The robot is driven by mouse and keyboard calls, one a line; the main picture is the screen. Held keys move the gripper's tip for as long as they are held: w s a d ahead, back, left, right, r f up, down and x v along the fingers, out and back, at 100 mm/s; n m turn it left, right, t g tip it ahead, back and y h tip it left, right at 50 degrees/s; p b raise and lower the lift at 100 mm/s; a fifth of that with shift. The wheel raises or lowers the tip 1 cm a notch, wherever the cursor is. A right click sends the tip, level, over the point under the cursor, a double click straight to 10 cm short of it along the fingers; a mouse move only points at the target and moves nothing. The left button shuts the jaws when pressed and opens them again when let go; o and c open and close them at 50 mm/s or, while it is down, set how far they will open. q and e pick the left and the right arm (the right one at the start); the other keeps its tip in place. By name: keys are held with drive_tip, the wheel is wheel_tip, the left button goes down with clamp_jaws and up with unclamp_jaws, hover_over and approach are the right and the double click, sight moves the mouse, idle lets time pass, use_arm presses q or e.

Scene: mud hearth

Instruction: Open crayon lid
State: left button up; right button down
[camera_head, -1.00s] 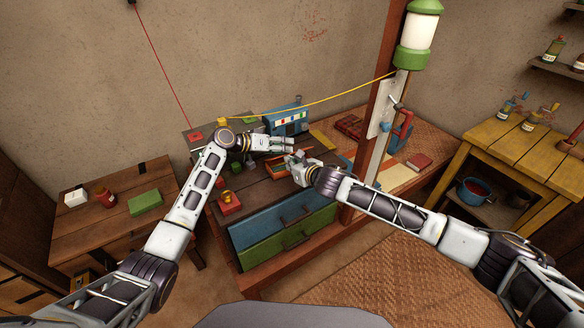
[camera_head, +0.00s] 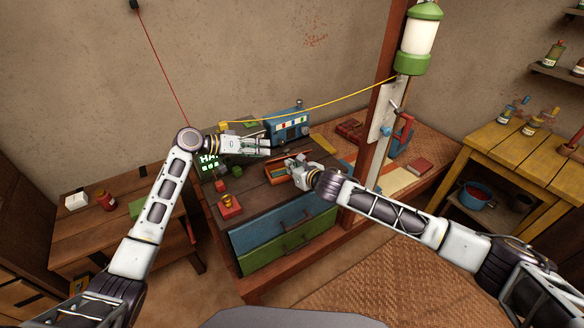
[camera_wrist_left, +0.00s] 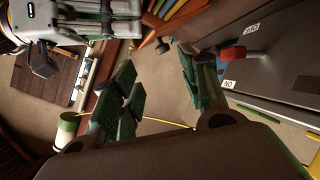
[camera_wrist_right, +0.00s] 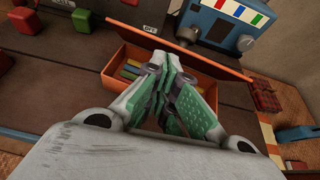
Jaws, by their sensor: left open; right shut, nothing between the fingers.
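The orange crayon box (camera_head: 268,180) sits on the dark workbench. In the right wrist view the box (camera_wrist_right: 116,84) holds several coloured crayons (camera_wrist_right: 130,70), and its lid (camera_wrist_right: 195,53) stands raised and tilted along the far side. My right gripper (camera_head: 287,165) is shut and empty, over the box's near side; its fingers (camera_wrist_right: 160,68) hide part of the crayons. Whether they touch the box I cannot tell. My left gripper (camera_head: 270,148) is open and empty, behind the box near the lid. Its spread fingers show in the left wrist view (camera_wrist_left: 157,76).
A blue device (camera_head: 290,126) with coloured marks stands behind the box. A wooden post (camera_head: 386,90) rises to the right. A yellow cord (camera_head: 330,100) crosses above the bench.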

use_arm(q)
drive_tip(key=shift+v, duration=0.95)
drive_tip(key=shift+w+r, duration=0.1)
